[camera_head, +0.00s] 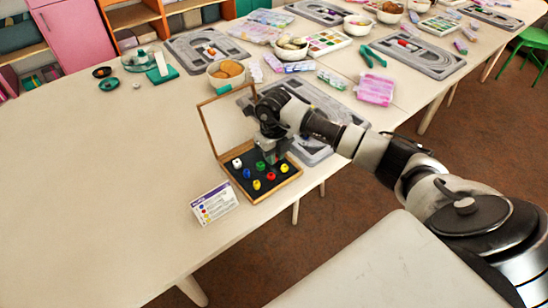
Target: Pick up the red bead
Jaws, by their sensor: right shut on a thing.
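A wooden box (297,178) with a dark inside and an open lid (226,123) stands near the table's front edge. The red bead (270,176) shows at the tips of my right gripper (271,165), which comes down into the box from above and is shut on it. I cannot tell whether the bead touches the box floor. A green bead (261,166), a white bead (237,163), a blue bead (246,173) and yellow beads (257,185) sit around it in the box. My left gripper is not in view.
A small printed card (214,202) stands left of the box's front. A grey bead board (312,151) lies behind and right of it, under my arm. A bowl (226,77) stands behind the lid.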

